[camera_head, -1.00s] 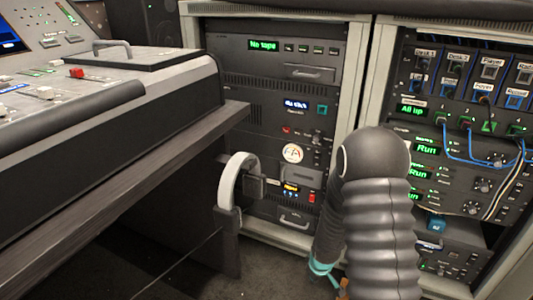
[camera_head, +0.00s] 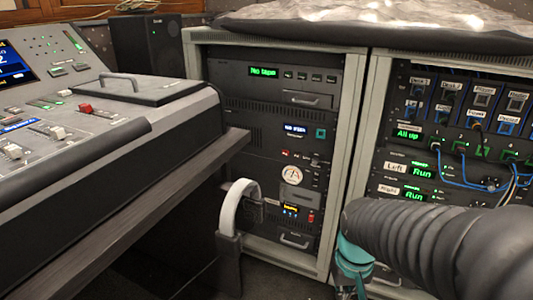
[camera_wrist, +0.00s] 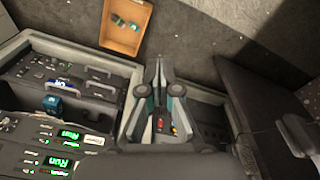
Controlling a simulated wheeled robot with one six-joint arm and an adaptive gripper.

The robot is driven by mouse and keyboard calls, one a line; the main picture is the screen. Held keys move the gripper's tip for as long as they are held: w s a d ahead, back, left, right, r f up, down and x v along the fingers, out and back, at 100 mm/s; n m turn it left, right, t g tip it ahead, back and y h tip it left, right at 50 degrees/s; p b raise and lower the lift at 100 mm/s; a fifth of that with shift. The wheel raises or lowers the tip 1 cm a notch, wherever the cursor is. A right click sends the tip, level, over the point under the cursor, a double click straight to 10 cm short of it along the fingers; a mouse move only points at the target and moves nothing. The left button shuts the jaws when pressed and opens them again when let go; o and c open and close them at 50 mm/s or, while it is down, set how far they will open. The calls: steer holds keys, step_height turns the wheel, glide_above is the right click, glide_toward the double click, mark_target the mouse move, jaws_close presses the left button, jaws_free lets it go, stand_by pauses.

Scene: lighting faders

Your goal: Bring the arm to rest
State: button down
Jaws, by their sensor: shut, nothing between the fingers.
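My arm comes in from the right of the head view, its dark ribbed sleeve lying nearly level across the lower right. My gripper (camera_wrist: 160,64) shows in the wrist view with its fingertips together and nothing between them. In the head view only a teal part of its wrist shows at the bottom, and the fingertips are cut off. The gripper hangs in front of the racks, apart from the console.
The mixing console (camera_head: 120,135) with a red fader knob stands at left. The left rack (camera_head: 270,110) and the right rack (camera_head: 460,110) with blue cables stand behind my arm. An orange-brown box (camera_wrist: 125,25) with small items lies on the floor. A white-topped handle (camera_head: 238,205) stands near the desk.

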steer(key=s+r+t+p, duration=0.1)
steer(key=s+r+t, duration=0.1)
steer(key=r, duration=0.5)
steer(key=s+r+t+p, duration=0.2)
steer(key=s+r, duration=0.1)
steer(key=r, duration=0.4)
steer(key=shift+s+a+r+t, duration=0.15)
steer(key=shift+a+r+t, duration=0.05)
steer(key=shift+r+t, duration=0.2)
